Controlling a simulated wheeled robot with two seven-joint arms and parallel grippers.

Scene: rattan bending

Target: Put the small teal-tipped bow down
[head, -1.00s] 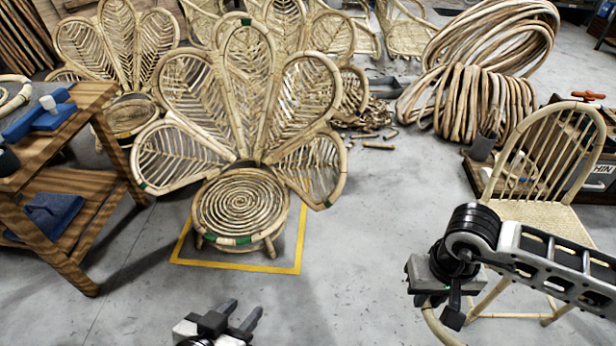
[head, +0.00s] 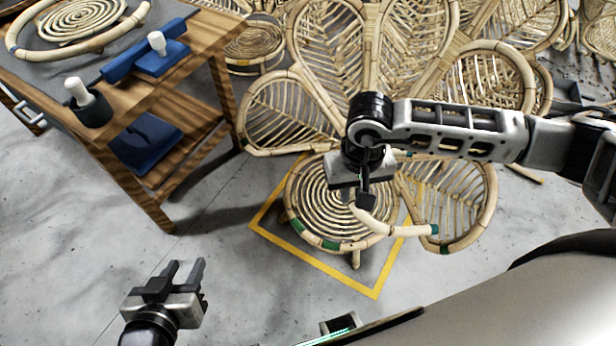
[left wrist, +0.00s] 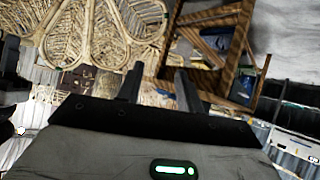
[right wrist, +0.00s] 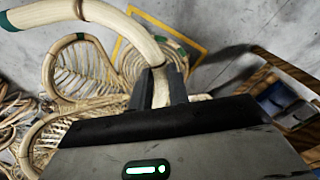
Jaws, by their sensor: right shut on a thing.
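The small teal-tipped bow (head: 400,230) is a short curved piece of pale rattan with a teal end at its right in the head view. My right gripper (head: 366,198) is shut on it, in front of the peacock chair's round seat in that view. In the right wrist view the bow (right wrist: 110,18) rises from between the fingers (right wrist: 160,86) and curves off to the upper left. My left gripper (head: 183,272) is open and empty over bare floor, at the lower left. Its spread fingers (left wrist: 157,88) also show in the left wrist view.
A wooden workbench (head: 222,42) stands at the left, with a rattan ring (head: 128,25), blue blocks (head: 160,58) and a dark cup (head: 92,110) on top. The peacock chair (head: 300,205) stands within a yellow floor outline (head: 350,285). Floor between bench and outline is clear.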

